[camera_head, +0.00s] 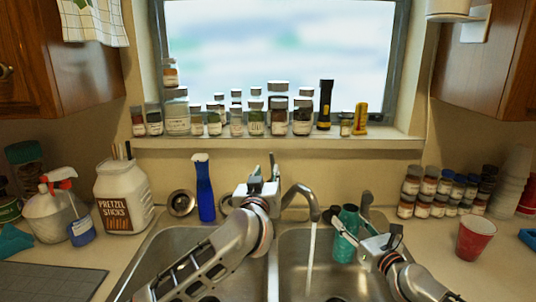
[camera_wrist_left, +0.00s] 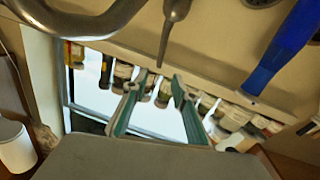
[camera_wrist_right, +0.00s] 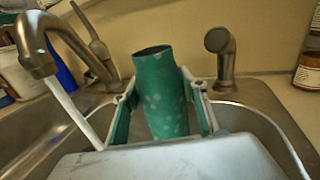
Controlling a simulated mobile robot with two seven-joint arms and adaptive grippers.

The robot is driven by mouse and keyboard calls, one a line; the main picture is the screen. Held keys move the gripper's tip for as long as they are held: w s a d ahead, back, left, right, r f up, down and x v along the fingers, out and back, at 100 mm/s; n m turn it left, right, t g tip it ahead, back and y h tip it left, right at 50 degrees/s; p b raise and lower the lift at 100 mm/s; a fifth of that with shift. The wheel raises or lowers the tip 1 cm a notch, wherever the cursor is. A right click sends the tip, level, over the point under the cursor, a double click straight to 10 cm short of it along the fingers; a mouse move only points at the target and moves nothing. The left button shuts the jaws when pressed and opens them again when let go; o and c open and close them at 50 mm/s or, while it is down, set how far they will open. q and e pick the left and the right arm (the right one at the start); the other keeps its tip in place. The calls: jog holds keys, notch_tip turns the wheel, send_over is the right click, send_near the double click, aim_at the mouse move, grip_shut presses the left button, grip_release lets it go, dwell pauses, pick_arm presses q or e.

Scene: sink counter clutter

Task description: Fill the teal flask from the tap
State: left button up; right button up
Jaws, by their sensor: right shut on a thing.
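The teal flask (camera_head: 345,236) has paler spots and an open mouth. My right gripper (camera_head: 366,230) is shut on it over the right basin; in the right wrist view the flask (camera_wrist_right: 162,95) stands nearly upright between the fingers. The tap (camera_head: 301,197) is running, and its water stream (camera_head: 311,258) falls into the right basin, left of the flask and apart from it. The flask's inside is hidden.
A blue bottle (camera_head: 204,190) stands left of the tap and a sprayer (camera_head: 365,203) right of it. A pretzel jar (camera_head: 122,200) and spray bottle (camera_head: 52,212) are at the left. A red cup (camera_head: 474,237) and spice jars stand at the right. Jars line the sill (camera_head: 280,143).

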aim_at(271, 157)
pick_arm(q)
jog(key=w, duration=0.3)
jog(key=w+d, duration=0.1)
jog(key=w, duration=0.2)
jog(key=w+b, duration=0.1)
jog(key=w, duration=0.2)
jog(key=shift+w+d, duration=0.15)
jog(key=shift+w, duration=0.15)
jog(key=shift+w+d, duration=0.1)
jog(key=shift+w, duration=0.95)
jog(key=shift+c, duration=0.3)
grip_shut()
